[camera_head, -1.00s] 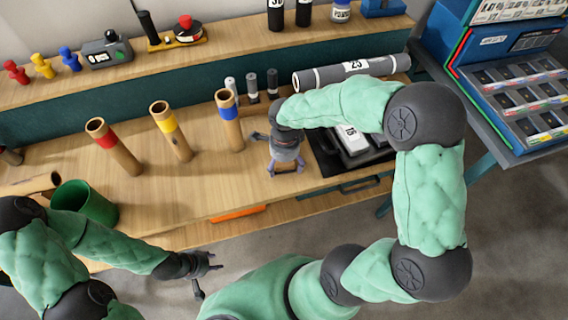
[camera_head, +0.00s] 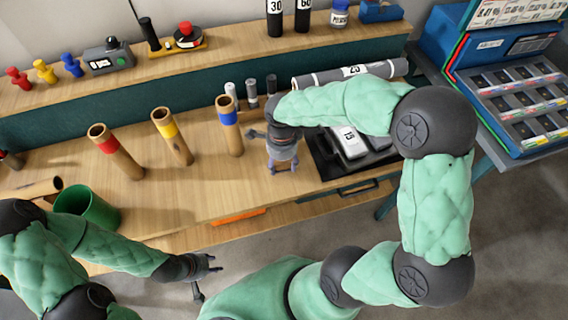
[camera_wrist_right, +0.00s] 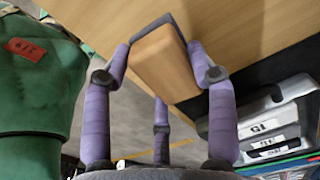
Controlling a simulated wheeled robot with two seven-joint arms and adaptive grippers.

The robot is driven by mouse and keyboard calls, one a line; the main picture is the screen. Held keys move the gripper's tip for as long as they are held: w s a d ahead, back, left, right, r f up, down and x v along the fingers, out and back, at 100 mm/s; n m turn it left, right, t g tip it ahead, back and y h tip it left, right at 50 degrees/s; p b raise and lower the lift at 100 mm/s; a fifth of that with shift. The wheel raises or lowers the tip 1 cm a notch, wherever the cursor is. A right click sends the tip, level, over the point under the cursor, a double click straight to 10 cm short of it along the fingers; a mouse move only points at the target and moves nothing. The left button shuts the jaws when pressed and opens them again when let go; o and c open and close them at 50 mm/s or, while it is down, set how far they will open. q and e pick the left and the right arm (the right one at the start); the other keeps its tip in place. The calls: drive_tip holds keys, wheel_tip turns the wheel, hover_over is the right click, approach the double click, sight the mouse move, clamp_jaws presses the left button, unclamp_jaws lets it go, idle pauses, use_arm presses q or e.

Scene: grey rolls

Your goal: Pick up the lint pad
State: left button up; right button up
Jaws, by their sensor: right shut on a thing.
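The lint pad appears to be the tan, wood-coloured block (camera_wrist_right: 163,65) in the right wrist view. My right gripper (camera_wrist_right: 161,50) is shut on it, with purple fingers on both sides. In the head view my right gripper (camera_head: 284,168) points down at the front part of the bench, left of the black tray; the block cannot be made out there. Whether the block touches the bench is unclear. My left gripper (camera_head: 208,270) is open and empty, in front of the bench at the lower left.
On the wooden bench (camera_head: 200,195) stand tubes with red (camera_head: 115,152), yellow (camera_head: 172,137) and blue (camera_head: 230,125) bands. A green bin (camera_head: 88,208) is at left. The black tray (camera_head: 325,165) holds pale cases. A grey roll (camera_head: 350,74) lies behind.

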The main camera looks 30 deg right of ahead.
drive_tip(key=a+r+p, duration=0.2)
drive_tip(key=a+r, duration=0.2)
drive_tip(key=r, duration=0.2)
drive_tip(key=shift+s+a, duration=0.35)
drive_tip(key=shift+a, duration=0.05)
drive_tip(key=a+r, duration=0.1)
drive_tip(key=a, duration=0.1)
drive_tip(key=s+a+r+p, duration=0.1)
drive_tip(key=a, duration=0.2)
drive_tip(key=a+r+p, duration=0.1)
drive_tip(key=a, duration=0.2)
drive_tip(key=shift+s+a, duration=0.2)
drive_tip(key=shift+c, duration=0.2)
drive_tip(key=o, duration=0.6)
drive_tip(key=c, duration=0.4)
